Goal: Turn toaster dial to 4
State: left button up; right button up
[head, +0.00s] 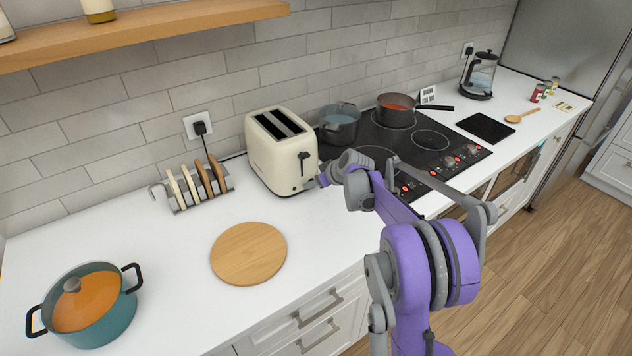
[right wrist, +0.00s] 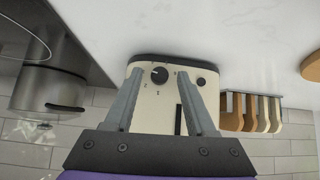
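The cream toaster (head: 281,151) stands on the white counter against the tiled wall. Its front panel faces my right gripper; the right wrist view shows the toaster (right wrist: 158,105) upside down. The round black dial (right wrist: 159,75) has small numbers around it and a pale pointer mark; I cannot tell which number it points to. My right gripper (right wrist: 162,72) is open, with one grey finger on each side of the dial and visible gaps between. In the head view the right gripper (head: 323,180) is at the toaster's lower front corner. My left gripper is not in view.
A toast rack (head: 192,190) and a round wooden board (head: 248,253) are near the toaster. A grey pot (head: 339,127) stands close behind it on the black cooktop (head: 430,140). A teal pot (head: 100,312) is at lower left. The counter between is clear.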

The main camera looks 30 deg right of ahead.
grip_shut()
jog(key=shift+d+y, duration=0.1)
jog(key=shift+y, duration=0.2)
jog(key=shift+d+f+m+y, duration=0.1)
jog(key=shift+d+m+y, duration=0.1)
jog(key=shift+m+y, duration=0.35)
jog(key=shift+d+f+m+y, duration=0.15)
jog(key=shift+m+y, duration=0.2)
jog(key=shift+y, duration=0.3)
jog(key=y, duration=0.1)
jog(key=m+y, duration=0.1)
jog(key=shift+d+f+y+b, duration=0.1)
jog(key=shift+d+y+b, duration=0.1)
jog(key=shift+y+b, duration=0.15)
jog(key=shift+d+m+y+b, duration=0.1)
jog(key=shift+m+y+b, duration=0.3)
jog(key=shift+m+y, duration=0.45)
jog(key=shift+t, duration=0.3)
jog(key=shift+o, duration=0.7)
grip_release()
